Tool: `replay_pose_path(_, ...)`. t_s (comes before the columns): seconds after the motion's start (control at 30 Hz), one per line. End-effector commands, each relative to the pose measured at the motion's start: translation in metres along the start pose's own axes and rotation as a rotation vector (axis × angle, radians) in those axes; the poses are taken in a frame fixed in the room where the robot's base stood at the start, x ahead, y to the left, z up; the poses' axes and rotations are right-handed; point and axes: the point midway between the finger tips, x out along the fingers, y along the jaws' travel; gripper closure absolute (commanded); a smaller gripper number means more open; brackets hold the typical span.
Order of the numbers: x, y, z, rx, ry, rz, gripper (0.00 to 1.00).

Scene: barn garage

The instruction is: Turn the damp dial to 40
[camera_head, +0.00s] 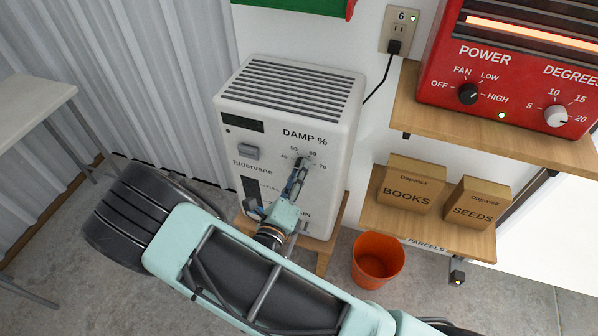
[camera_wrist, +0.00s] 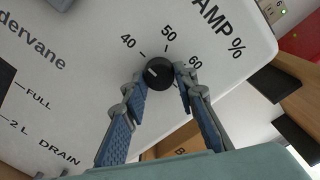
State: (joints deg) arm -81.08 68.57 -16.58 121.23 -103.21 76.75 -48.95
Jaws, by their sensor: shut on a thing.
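The damp dial (camera_wrist: 160,74) is a small black knob with a white mark on the white dehumidifier (camera_head: 277,115). Labels 40, 50 and 60 surround it in the wrist view, under the words DAMP %. The white mark lies on the knob's left side, toward the 40 side; I cannot tell the exact reading. My gripper (camera_wrist: 161,84) is shut on the dial, one blue-grey finger on each side. In the head view my gripper (camera_head: 299,170) reaches the front panel and mostly hides the dial.
A grey switch (camera_head: 248,152) sits left of the dial. A red heater (camera_head: 515,70) stands on a wooden shelf at right, above BOOKS (camera_head: 408,188) and SEEDS (camera_head: 478,203) boxes. An orange bucket (camera_head: 377,262) is on the floor. A table (camera_head: 30,110) is at left.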

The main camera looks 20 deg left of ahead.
Motion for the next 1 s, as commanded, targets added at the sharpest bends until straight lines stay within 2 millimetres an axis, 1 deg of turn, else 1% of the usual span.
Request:
replay_pose_path(0.07,0.000,0.001,-0.001,-0.003,0.000,0.002,0.98)
replay_pose_path(0.1,-0.001,0.001,0.000,-0.003,0.000,0.002,0.71)
replay_pose_path(0.23,0.000,0.001,0.000,-0.002,0.000,0.002,0.56)
replay_pose_path(0.5,-0.001,0.000,0.000,0.000,-0.001,0.001,0.56)
replay_pose_path(0.63,-0.009,0.001,0.001,0.000,-0.002,0.003,0.56)
replay_pose_path(0.77,-0.032,0.001,0.001,0.000,-0.003,0.004,0.56)
replay_pose_path(1.0,-0.084,0.001,0.001,0.000,-0.004,0.005,0.56)
